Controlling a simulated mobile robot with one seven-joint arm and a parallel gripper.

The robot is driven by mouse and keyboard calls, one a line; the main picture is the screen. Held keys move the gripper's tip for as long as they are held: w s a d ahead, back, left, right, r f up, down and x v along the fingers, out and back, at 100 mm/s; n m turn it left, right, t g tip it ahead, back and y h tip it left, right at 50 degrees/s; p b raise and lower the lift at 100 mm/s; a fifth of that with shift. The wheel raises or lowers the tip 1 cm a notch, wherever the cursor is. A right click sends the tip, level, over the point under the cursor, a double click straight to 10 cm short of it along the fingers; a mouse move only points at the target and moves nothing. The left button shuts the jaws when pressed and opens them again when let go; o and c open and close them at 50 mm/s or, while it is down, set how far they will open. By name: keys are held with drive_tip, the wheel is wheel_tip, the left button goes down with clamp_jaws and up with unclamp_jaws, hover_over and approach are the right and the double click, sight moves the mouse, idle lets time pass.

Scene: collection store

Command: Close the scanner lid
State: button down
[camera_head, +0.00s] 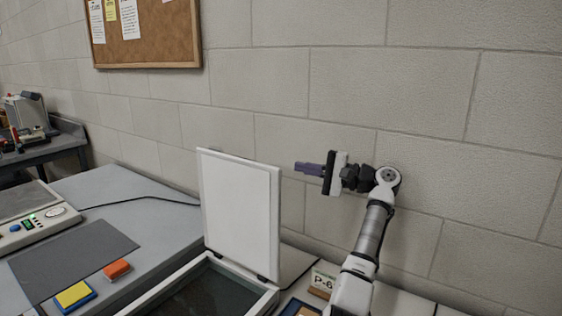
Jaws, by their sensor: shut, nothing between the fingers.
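The scanner lid (240,215) is a white panel with a pale grey inner face. It stands open, nearly upright, on hinges at the back of the scanner. The scanner (262,303) has a pale frame around dark glass, and its near part is cut off by the bottom edge of the picture. My gripper (298,167) is to the right of the lid, near the height of its upper edge. Its purple-grey fingers are shut and empty, and point left. They appear apart from the lid; the depth between them is hard to tell.
A block wall (440,110) stands behind. A card marked P-6 (323,281) stands right of the scanner, close to my arm. Left on the grey table (165,215) are a dark mat (75,258), an orange block (117,270), a yellow-and-blue block (74,294) and a device with buttons (45,222).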

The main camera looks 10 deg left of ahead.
drive_tip(key=s+a+r+p, duration=0.1)
drive_tip(key=s+a+p, duration=0.2)
drive_tip(key=a, duration=0.8)
drive_tip(key=shift+r+p, duration=0.25)
drive_tip(key=shift+p, duration=0.45)
